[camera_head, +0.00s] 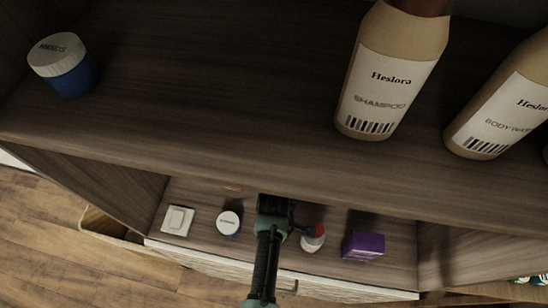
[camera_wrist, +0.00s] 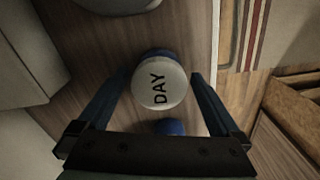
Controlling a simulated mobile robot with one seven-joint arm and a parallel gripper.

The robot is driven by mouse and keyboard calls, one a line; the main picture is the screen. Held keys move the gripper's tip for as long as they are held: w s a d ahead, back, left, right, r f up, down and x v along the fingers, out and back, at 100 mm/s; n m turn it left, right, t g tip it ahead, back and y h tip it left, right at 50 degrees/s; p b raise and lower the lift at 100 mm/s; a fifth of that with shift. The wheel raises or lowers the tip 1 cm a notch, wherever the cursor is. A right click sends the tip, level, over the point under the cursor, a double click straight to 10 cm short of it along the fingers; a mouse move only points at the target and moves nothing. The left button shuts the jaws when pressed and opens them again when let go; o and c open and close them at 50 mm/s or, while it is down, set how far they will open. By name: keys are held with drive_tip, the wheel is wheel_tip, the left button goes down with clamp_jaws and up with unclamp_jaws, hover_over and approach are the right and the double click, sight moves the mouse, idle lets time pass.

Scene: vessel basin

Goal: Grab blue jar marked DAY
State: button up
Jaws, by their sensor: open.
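The jar marked DAY (camera_wrist: 160,82) shows in the wrist view with its round white lid facing the camera and a little blue at its edge. My gripper (camera_wrist: 160,100) is open, with one finger on each side of the jar; whether they touch it is unclear. A second blue patch (camera_wrist: 169,127) shows beside the jar, partly hidden by my gripper. In the head view my gripper (camera_head: 272,207) reaches down into the lower compartment. A white-lidded blue jar (camera_head: 229,223) stands left of it. Its label is too small to read, so I cannot tell if it is the DAY jar.
A red-and-white item (camera_head: 313,238) and a purple box (camera_head: 362,246) stand right of my gripper. A white square item (camera_head: 177,220) lies at the left. Above, the shelf holds another blue jar (camera_head: 65,70), a shampoo bottle (camera_head: 390,75) and a body wash bottle (camera_head: 500,110).

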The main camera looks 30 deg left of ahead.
drive_tip(key=c, duration=1.4)
drive_tip(key=shift+o, duration=0.2)
drive_tip(key=shift+r, duration=0.15)
